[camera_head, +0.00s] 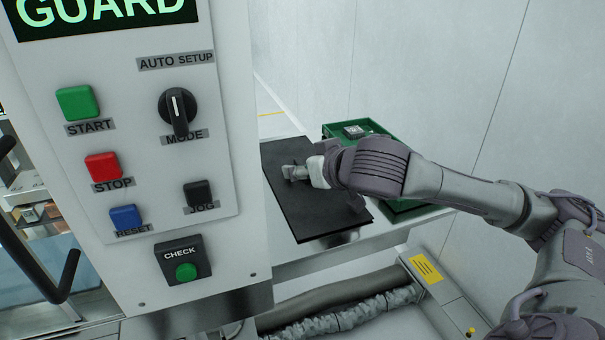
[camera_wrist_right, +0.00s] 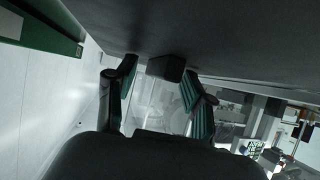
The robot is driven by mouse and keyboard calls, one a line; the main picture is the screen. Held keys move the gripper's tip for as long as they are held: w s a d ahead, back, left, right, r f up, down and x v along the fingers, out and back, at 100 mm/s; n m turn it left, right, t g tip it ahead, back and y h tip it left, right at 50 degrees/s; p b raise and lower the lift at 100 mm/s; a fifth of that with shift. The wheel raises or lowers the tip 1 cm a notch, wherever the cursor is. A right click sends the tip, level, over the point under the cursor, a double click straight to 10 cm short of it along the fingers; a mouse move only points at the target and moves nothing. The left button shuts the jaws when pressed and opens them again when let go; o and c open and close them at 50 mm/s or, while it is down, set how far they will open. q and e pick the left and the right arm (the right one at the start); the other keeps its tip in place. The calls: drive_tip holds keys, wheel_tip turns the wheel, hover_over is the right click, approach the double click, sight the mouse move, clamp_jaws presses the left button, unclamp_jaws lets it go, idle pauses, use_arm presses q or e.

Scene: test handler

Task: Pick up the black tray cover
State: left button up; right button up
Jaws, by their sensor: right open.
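The black tray cover (camera_head: 335,215) lies flat on a light grey ledge right of the control panel in the head view. In the right wrist view the cover (camera_wrist_right: 240,35) fills the top as a dark surface, with a small black knob (camera_wrist_right: 167,68) on it. My right gripper (camera_head: 293,172) is over the cover's upper middle and partly hides it. In the wrist view its two fingers stand apart, one on each side of the knob, with gaps visible. The gripper is open and holds nothing. My left gripper is not in view.
A green tray (camera_head: 362,130) stands behind and right of the cover, partly hidden by my right arm. The control panel (camera_head: 150,160) with its buttons and mode switch rises close on the left. A ribbed hose (camera_head: 335,320) runs below the ledge.

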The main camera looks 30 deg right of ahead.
clamp_jaws()
drive_tip(key=shift+r, duration=0.15)
